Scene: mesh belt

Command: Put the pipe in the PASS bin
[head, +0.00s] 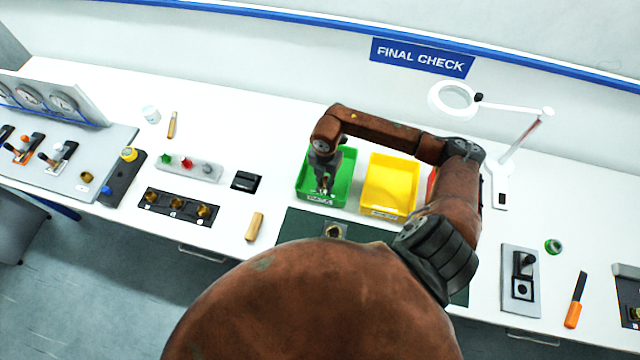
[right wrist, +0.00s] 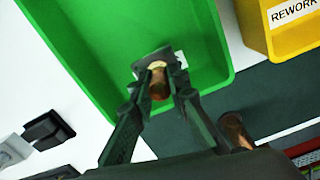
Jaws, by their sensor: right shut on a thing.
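My right gripper (head: 325,182) is over the green bin (head: 342,190), which has a white label on its front that is too small to read. In the right wrist view, my right gripper (right wrist: 158,92) is shut on the pipe (right wrist: 158,82), a short copper-coloured piece with a paler end. The pipe is in front of the green bin's (right wrist: 226,45) inside, and the gripper hides most of the bin's label. I cannot tell whether the pipe touches the bin. My left gripper is not in view.
A yellow bin (head: 391,180), labelled REWORK in the right wrist view (right wrist: 262,38), stands right of the green one. A red bin is mostly hidden behind my arm. A dark mat (head: 295,228) holding a brass-coloured part (head: 335,231) lies in front. A ring lamp (head: 453,98) stands behind.

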